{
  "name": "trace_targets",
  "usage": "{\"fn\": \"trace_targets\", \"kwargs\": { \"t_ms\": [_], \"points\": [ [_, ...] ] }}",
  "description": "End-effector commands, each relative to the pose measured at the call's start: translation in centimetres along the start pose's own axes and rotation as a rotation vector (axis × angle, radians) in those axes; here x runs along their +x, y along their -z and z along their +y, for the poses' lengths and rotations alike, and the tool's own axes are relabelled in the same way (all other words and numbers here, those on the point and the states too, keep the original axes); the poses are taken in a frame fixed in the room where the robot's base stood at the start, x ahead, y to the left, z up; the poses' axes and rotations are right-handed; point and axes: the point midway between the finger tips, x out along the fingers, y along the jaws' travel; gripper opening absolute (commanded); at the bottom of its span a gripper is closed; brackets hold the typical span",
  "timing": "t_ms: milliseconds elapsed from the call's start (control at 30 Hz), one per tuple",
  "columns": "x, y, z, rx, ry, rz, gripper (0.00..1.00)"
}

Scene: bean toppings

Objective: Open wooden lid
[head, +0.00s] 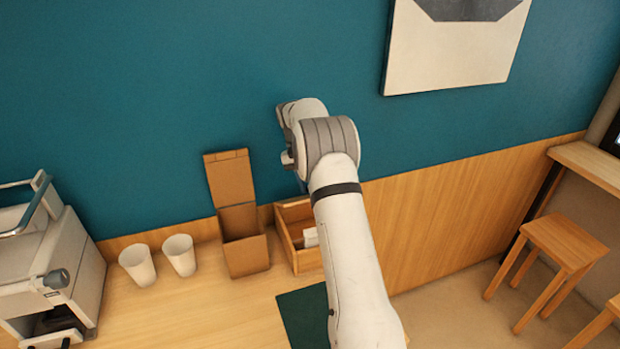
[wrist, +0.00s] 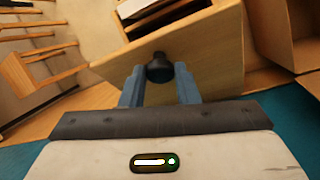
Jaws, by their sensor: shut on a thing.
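The wooden lid (wrist: 215,60) is a light wood panel with a dark round knob (wrist: 159,68) in the wrist view. My gripper (wrist: 160,84) has its two blue fingers on either side of the knob and is shut on it. The wooden box (head: 289,243) stands on the counter against the wall in the head view. Its top is uncovered on the part I see, with something white inside. My arm hides the box's right side and the lid there. Beyond the lid, a dark box interior shows in the wrist view. Whether lid and box are joined is hidden.
An open cardboard box (head: 247,256) with its flap up stands just left of the wooden box. Two white cups (head: 138,265) and a grey machine (head: 58,270) are further left. A dark green mat (head: 303,312) lies in front. Stools (head: 566,243) stand at right.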

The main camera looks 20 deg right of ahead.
Motion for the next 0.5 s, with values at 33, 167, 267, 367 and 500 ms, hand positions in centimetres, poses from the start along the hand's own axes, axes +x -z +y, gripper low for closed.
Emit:
{"fn": "trace_targets", "kwargs": {
  "t_ms": [33,167,267,367,500],
  "points": [
    [-0.09,0.07,0.12,-0.002,-0.005,0.0,0.0],
    [-0.07,0.08,-0.08,-0.006,-0.006,-0.001,0.0],
    [-0.06,0.06,-0.18,-0.007,-0.007,-0.001,0.0],
    [-0.07,0.04,-0.23,-0.008,-0.006,-0.001,0.0],
    [-0.08,0.02,-0.28,-0.009,-0.006,-0.001,0.35]
  ]
}}
